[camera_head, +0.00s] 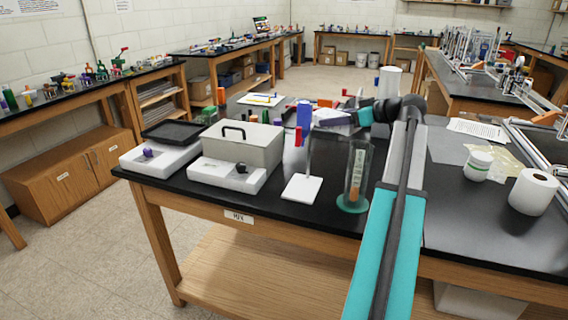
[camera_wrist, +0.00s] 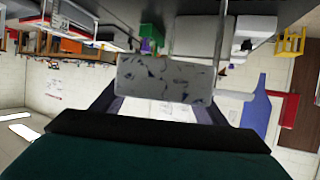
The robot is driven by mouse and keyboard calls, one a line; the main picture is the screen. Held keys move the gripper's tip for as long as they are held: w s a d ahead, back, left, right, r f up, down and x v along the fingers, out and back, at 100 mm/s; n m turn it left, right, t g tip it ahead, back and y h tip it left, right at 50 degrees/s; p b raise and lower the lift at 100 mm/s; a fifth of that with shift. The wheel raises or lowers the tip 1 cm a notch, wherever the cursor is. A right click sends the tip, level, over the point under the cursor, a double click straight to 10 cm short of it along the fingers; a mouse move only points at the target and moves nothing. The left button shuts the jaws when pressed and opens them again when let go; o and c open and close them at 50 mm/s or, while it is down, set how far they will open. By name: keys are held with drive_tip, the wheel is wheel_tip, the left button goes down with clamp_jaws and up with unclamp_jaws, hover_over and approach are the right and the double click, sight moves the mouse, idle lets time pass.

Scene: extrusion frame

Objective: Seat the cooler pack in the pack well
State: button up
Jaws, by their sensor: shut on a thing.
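A pale, speckled grey block, which looks like the cooler pack (camera_wrist: 165,78), is gripped between the dark fingers of my gripper (camera_wrist: 165,98) in the wrist view. In the head view my gripper (camera_head: 328,119) is above the bench, right of the grey lidded box (camera_head: 232,145); I cannot clearly make out the pack there. The grey box has a dark handle on top and stands on a white base with a black knob (camera_head: 241,168). It shows again in the wrist view (camera_wrist: 200,38). I cannot identify the pack well in either view.
A black tray (camera_head: 174,132) on a white base with a purple knob stands left of the box. A white stand plate (camera_head: 301,188) and a clear cylinder with a green foot (camera_head: 351,204) stand near the front edge. Blue (camera_head: 304,114) and red blocks are close to my gripper.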

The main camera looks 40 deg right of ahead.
drive_tip(key=p, duration=0.1)
hover_over(332, 173)
wheel_tip(332, 173, down, 14)
drive_tip(key=shift+r, duration=0.1)
idle(0.4)
drive_tip(key=shift+f, duration=2)
drive_tip(key=shift+f, duration=0.1)
drive_tip(key=o, duration=1.1)
drive_tip(key=shift+c, duration=0.2)
drive_tip(key=v, duration=1.2)
drive_tip(key=shift+a+b, duration=0.1)
drive_tip(key=shift+b, duration=0.3)
